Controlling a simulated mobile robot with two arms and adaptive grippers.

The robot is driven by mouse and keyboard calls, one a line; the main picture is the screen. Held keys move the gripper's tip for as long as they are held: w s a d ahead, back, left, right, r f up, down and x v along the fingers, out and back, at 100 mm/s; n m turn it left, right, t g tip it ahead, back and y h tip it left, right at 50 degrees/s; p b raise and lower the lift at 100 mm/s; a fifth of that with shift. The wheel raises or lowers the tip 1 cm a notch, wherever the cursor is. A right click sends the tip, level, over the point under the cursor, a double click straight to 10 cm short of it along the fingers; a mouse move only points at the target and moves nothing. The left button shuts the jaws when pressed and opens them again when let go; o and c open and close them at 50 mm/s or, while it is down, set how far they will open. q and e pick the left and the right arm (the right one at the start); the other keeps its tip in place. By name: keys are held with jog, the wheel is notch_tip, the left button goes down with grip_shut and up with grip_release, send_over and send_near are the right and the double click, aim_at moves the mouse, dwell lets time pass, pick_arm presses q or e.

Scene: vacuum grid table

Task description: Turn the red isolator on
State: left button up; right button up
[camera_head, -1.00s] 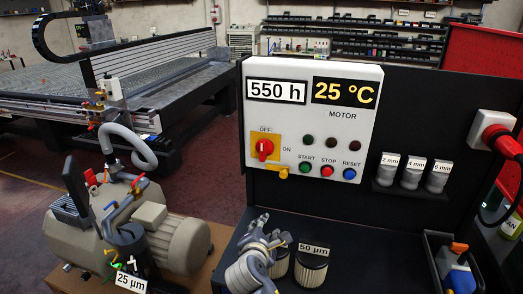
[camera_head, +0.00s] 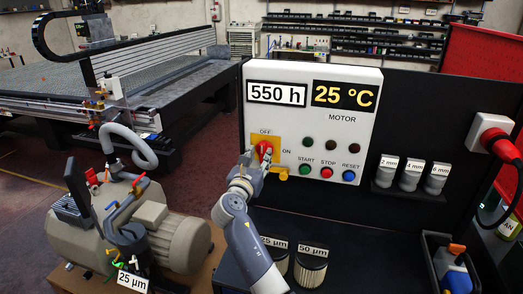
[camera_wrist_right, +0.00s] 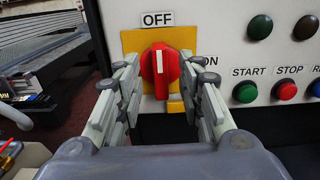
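The red isolator (camera_head: 265,148) is a rotary knob on a yellow plate (camera_head: 277,142) on the white control panel. In the right wrist view the red knob (camera_wrist_right: 160,72) stands upright, its white mark pointing up at the OFF label (camera_wrist_right: 157,19). The ON label is to its right, partly hidden by a finger. My right gripper (camera_head: 260,158) is at the knob; in the right wrist view its open fingers (camera_wrist_right: 160,88) stand on either side of the knob, with gaps visible between them and it. My left gripper is not in view.
START (camera_head: 306,169), STOP (camera_head: 326,172) and RESET (camera_head: 349,175) buttons are right of the isolator. A yellow piece (camera_head: 283,173) sits below the plate's corner. A pump (camera_head: 180,235) is at left.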

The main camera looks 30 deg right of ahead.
aim_at(263, 153)
jog(key=shift+x, duration=1.65)
grip_shut()
jog(key=shift+m, duration=0.4)
jog(key=m, duration=0.1)
jog(key=m+b, duration=0.1)
jog(key=m, duration=0.1)
jog(key=shift+s+d+f+m, duration=0.15)
jog(key=shift+f+m, duration=0.05)
jog(key=shift+m, duration=0.1)
jog(key=shift+s+d+f+m+b, duration=0.1)
jog(key=shift+f+m+b, duration=0.05)
jog(key=shift+m+b, duration=1.75)
jog(key=shift+s+f+m+b, duration=0.15)
jog(key=shift+m+b, duration=1.1)
jog(key=shift+m, duration=1.4)
jog(key=shift+d+f+m+b, duration=0.1)
jog(key=shift+f+m+b, duration=0.05)
jog(key=shift+m+b, duration=1.75)
jog(key=shift+m, duration=0.55)
